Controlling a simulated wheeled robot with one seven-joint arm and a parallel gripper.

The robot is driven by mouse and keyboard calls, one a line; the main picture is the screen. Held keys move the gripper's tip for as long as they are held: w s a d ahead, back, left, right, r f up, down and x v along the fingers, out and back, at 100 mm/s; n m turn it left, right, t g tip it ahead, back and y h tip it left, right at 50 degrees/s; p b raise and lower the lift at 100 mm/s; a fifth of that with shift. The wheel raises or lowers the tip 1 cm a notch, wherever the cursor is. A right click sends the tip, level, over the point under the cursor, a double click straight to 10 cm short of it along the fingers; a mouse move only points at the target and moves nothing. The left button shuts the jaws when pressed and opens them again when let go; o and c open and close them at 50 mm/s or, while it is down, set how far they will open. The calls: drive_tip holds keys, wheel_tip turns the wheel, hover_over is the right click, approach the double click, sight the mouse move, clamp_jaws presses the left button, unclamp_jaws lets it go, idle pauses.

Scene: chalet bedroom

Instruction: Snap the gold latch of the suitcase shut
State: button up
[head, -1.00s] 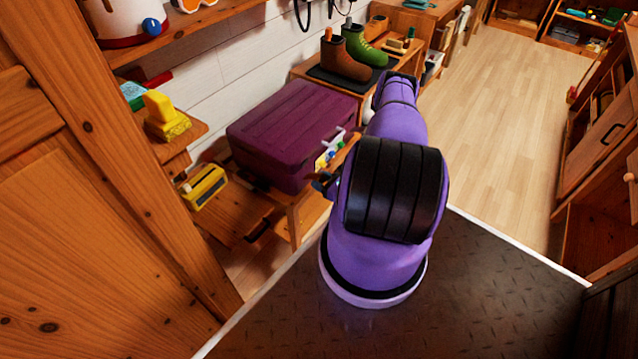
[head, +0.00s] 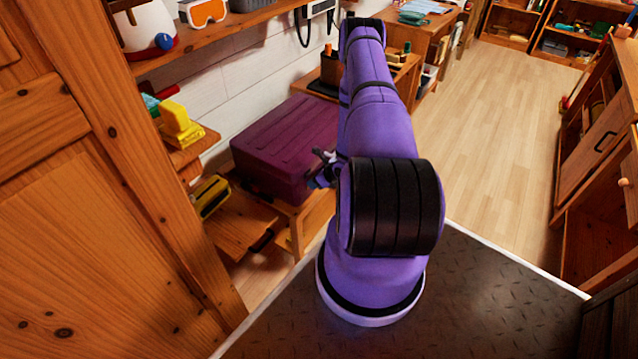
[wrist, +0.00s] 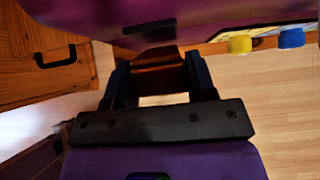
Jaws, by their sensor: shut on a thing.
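The purple suitcase (head: 285,140) lies on a low wooden bench, its lid down in the head view. Its lower part (wrist: 190,15) spans the top of the wrist view, with a dark bar (wrist: 150,29) on it. I cannot make out the gold latch; my arm covers the suitcase's right end in the head view. My gripper (head: 322,170) is beside the suitcase's front right. In the wrist view the fingers (wrist: 160,80) stand apart, just below the suitcase, with a reddish-brown block (wrist: 158,60) between them. What this block belongs to is unclear.
The bench leg (head: 297,235) stands below the suitcase. A wooden door (head: 110,230) fills the left. Open floor (head: 490,150) lies to the right.

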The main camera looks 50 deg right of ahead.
drive_tip(key=shift+w+r+g, duration=0.15)
drive_tip(key=shift+w+g, duration=0.15)
drive_tip(key=shift+g, duration=0.2)
drive_tip(key=o, duration=1.3)
drive_tip(key=v, duration=1)
drive_tip(key=shift+r, duration=0.4)
